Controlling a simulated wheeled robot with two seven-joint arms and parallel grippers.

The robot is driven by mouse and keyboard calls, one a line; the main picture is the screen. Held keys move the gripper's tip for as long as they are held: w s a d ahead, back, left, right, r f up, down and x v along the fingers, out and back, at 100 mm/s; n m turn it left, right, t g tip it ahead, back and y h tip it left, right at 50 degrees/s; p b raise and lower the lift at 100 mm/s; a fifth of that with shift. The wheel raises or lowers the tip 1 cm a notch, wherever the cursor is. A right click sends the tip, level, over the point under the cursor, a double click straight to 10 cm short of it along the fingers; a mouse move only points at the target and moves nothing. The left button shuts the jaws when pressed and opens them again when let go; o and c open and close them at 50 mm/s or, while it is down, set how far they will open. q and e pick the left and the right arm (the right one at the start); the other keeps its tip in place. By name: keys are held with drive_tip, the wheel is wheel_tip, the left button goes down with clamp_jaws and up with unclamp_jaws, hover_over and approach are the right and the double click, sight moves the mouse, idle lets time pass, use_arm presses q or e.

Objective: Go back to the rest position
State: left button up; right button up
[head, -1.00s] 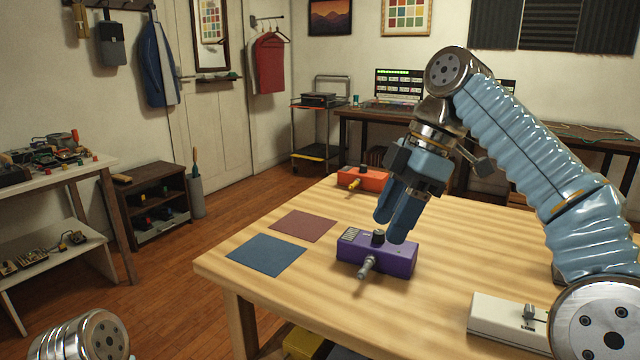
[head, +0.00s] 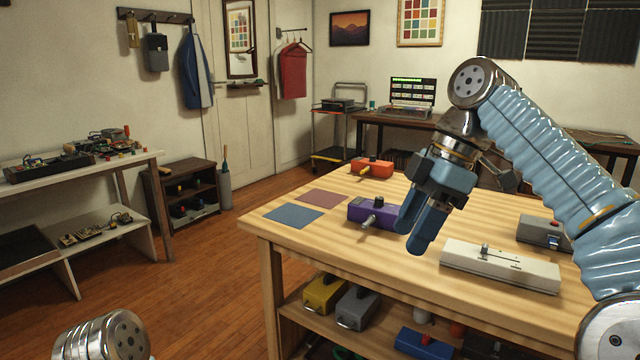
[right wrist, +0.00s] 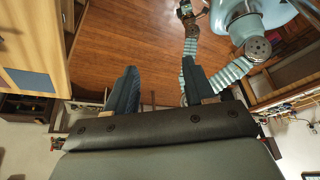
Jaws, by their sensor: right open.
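My right gripper (head: 416,241) is open and empty in the head view. It is in front of the wooden table's (head: 400,262) top, just right of the purple box (head: 361,212) in the picture. In the right wrist view my left arm (right wrist: 190,45) ends in a small dark shape at the top, too small to read.
The table also bears an orange box (head: 373,168), a white slider box (head: 500,266), a dark grey box (head: 540,233), a blue mat (head: 292,216) and a maroon mat (head: 321,198). Yellow (head: 323,293) and grey boxes (head: 357,306) are on its lower shelf. The floor (head: 200,285) at left is clear.

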drive_tip(key=w+a+f+m, duration=0.2)
drive_tip(key=w+f, duration=0.2)
drive_tip(key=f, duration=0.4)
drive_tip(key=w+a+f+m, duration=0.2)
drive_tip(key=w+f, duration=0.3)
drive_tip(key=f, duration=0.3)
wheel_tip(320, 180, down, 18)
drive_tip(key=w+a+f+m, duration=0.1)
drive_tip(key=a+m, duration=0.1)
drive_tip(key=m, duration=0.2)
drive_tip(key=s+f+m, duration=0.3)
drive_tip(key=s+f, duration=0.2)
drive_tip(key=f, duration=0.5)
drive_tip(key=s+f+m, duration=0.3)
drive_tip(key=s+f, duration=0.1)
drive_tip(key=f, duration=0.5)
drive_tip(key=s+d+f+m, duration=0.1)
drive_tip(key=s+f+m, duration=0.2)
drive_tip(key=s, duration=0.5)
drive_tip(key=s+d+f+m+t, duration=0.1)
drive_tip(key=s+d+f+m, duration=0.1)
drive_tip(key=s+f, duration=0.3)
drive_tip(key=s+m, duration=0.1)
drive_tip(key=s, duration=0.2)
drive_tip(key=shift+f, duration=0.35)
